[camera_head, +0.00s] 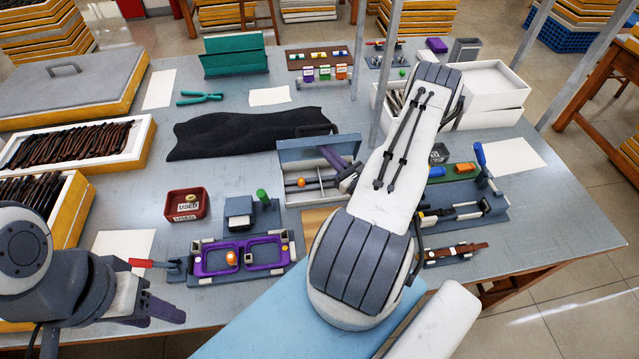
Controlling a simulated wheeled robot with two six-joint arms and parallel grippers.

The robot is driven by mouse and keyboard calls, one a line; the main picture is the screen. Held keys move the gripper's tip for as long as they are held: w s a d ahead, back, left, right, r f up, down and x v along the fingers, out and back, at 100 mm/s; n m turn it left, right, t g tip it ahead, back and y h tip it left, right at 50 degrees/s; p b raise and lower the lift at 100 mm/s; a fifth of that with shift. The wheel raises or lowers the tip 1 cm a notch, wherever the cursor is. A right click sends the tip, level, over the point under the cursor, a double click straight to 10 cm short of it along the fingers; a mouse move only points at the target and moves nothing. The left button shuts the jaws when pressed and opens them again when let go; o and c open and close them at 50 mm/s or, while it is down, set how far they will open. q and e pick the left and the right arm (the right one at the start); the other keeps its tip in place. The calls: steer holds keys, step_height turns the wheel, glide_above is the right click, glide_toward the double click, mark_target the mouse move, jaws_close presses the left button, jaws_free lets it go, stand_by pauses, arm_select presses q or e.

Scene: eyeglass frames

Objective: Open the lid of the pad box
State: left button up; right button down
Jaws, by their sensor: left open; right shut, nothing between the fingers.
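The pad box, seemingly the grey divided tray box (281,190), stands mid-table. Its grey panel with a dark loop handle (317,130) stands raised at the back, like an opened lid. White compartments show inside, with an orange-tipped tool in them. My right gripper (338,172) is shut and empty over the box's right side; my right arm hides part of it and the box's right end. My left gripper (165,312) is open and empty at the lower left, apart from the box, near a red-handled clamp (150,263).
A purple eyeglass frame (215,262) sits in a fixture in front of the box. A red bin (186,206) and small grey block (239,212) stand left of it. A black cloth (225,132) lies behind. Thin grey posts rise near my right arm.

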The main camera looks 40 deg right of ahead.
steer(key=shift+w+d+r, duration=0.2)
steer(key=shift+w+d, duration=0.45)
steer(key=shift+w, duration=0.35)
stand_by(1.0)
steer(key=shift+s+a+f, duration=0.2)
steer(key=shift+s+a, duration=0.5)
steer(key=shift+s, duration=0.35)
steer(key=shift+s+a+f, duration=0.2)
steer(key=shift+s+a, duration=0.5)
steer(key=shift+s, duration=0.3)
